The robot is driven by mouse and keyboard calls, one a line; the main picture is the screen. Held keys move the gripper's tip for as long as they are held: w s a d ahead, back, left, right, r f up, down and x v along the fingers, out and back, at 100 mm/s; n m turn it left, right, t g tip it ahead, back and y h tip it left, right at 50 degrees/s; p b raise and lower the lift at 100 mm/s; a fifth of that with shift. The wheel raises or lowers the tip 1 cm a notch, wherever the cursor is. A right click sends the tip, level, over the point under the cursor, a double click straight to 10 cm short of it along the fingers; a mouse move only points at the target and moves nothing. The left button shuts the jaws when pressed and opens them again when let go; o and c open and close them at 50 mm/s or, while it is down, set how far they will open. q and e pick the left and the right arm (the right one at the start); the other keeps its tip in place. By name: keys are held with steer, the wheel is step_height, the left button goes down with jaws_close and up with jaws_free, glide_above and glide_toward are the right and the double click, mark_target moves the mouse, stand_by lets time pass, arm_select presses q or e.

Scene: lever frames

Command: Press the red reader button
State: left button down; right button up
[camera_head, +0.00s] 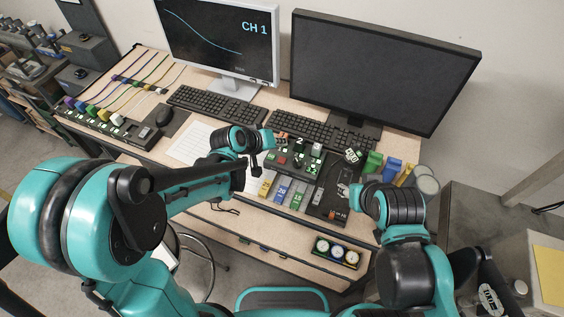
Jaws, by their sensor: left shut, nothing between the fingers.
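A dark control panel (296,171) with small coloured buttons and switches stands on the desk in front of the right keyboard. A small red button (282,160) shows on its left part. My left gripper (255,169) is shut and empty, pointing down just left of the panel, apart from the red button as far as I can tell. My right arm's wrist (402,205) is over the desk's right front. Its fingers are too small or hidden to make out.
Yellow, blue and green blocks (282,190) sit in front of the panel. Two monitors (375,70) and keyboards (212,104) stand behind. A dark tray (330,200) lies right of the blocks. White paper (190,142) lies left of my left gripper. Dials (337,252) are at the front edge.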

mark_target(280, 161)
arm_select(q)
step_height(280, 161, down, 6)
steer(key=b, duration=0.4)
steer(key=shift+f, duration=0.15)
steer(key=shift+b, duration=0.3)
stand_by(0.8)
steer(key=shift+f+b, duration=0.35)
steer(key=shift+f+b, duration=0.35)
steer(key=shift+b, duration=0.05)
stand_by(0.5)
stand_by(0.3)
steer(key=shift+r+p, duration=0.6)
steer(key=shift+r, duration=0.2)
